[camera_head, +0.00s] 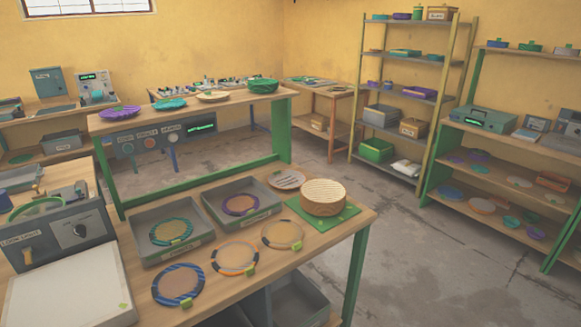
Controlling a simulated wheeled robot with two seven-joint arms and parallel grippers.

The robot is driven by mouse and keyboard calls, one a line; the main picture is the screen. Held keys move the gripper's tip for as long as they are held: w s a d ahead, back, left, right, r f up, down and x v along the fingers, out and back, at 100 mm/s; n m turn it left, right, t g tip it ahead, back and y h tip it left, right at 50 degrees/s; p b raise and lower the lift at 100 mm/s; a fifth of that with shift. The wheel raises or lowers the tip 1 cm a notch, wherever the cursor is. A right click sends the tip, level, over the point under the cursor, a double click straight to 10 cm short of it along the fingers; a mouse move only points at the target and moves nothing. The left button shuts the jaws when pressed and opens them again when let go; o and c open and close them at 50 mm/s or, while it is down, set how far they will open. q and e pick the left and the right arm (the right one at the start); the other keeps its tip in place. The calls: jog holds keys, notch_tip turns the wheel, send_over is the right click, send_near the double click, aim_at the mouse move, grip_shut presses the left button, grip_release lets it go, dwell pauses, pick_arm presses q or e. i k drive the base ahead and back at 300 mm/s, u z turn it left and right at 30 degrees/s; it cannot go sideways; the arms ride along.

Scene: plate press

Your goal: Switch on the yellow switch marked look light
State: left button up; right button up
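A grey control box (60,240) stands at the left edge of the near bench, with a label that seems to read "look light". Below that label is a small yellow switch (27,257) on the box's front face. The switch is too small for me to tell its position. A black dial (80,230) sits to the right of it. A flat white panel (62,298) lies in front of the box and looks unlit. Neither of my grippers is in view.
The near bench (212,270) holds two grey trays with ringed discs, several loose ringed discs, and a round woven stack (323,196) on a green mat. A green ring (36,210) lies by the control box. Behind are another bench and shelves (405,95). Open floor (430,250) lies at right.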

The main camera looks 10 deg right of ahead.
aim_at(27, 251)
jog(key=u, duration=1.3)
